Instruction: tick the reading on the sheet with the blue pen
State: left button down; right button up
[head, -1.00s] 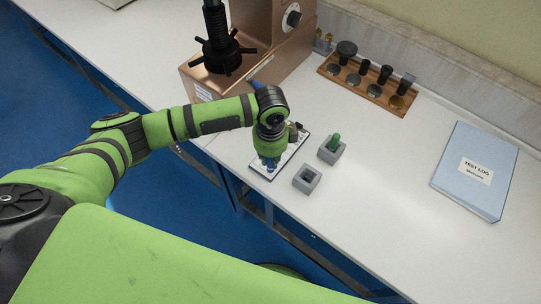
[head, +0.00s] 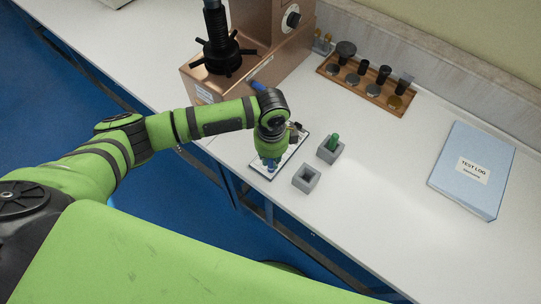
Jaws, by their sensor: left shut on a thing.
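My left gripper (head: 271,162) is over the lower part of a clipboard with a white sheet (head: 288,157), pointing down. It is shut on the blue pen (head: 271,170), whose lower end shows just below the fingers, at or close to the sheet. I cannot tell whether the tip touches the paper. The wrist and gripper hide much of the sheet, and no reading or mark on it can be made out. My right gripper is not in view.
An empty grey holder (head: 307,178) and another with a green pen (head: 333,142) stand right of the sheet. A copper-coloured hardness tester (head: 262,75) stands behind. A wooden rack (head: 371,84) and a blue test log (head: 473,170) lie farther right. The front right worktop is clear.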

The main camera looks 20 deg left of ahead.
pick_arm(q)
jog(key=shift+w+d+p, duration=0.2)
jog(key=shift+d+p, duration=0.05)
jog(key=shift+p, duration=0.65)
dwell(1.2)
jog(key=shift+r+p, duration=3)
jog(key=shift+p, duration=0.35)
